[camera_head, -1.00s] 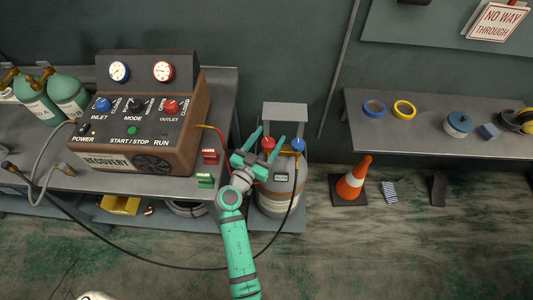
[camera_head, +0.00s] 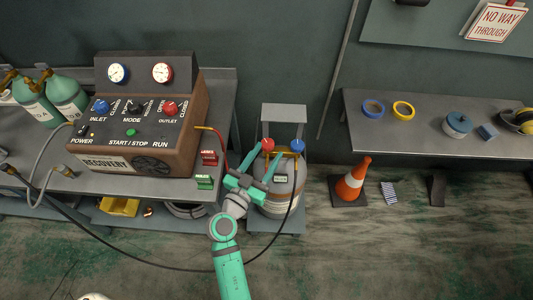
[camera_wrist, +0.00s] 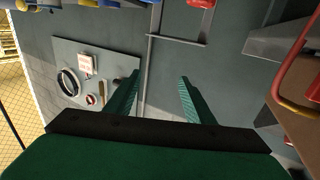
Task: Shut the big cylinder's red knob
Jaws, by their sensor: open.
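The red knob (camera_wrist: 201,3) shows there only at the top edge, beyond the fingertips. Its exact turn is too small to tell.
A grey guard frame (camera_head: 284,111) rises behind the knobs. A red hose (camera_head: 221,143) and a black hose (camera_head: 283,231) run close to my gripper. The recovery machine (camera_head: 147,120) stands on the bench to the left. An orange cone (camera_head: 353,180) stands on the floor to the right.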

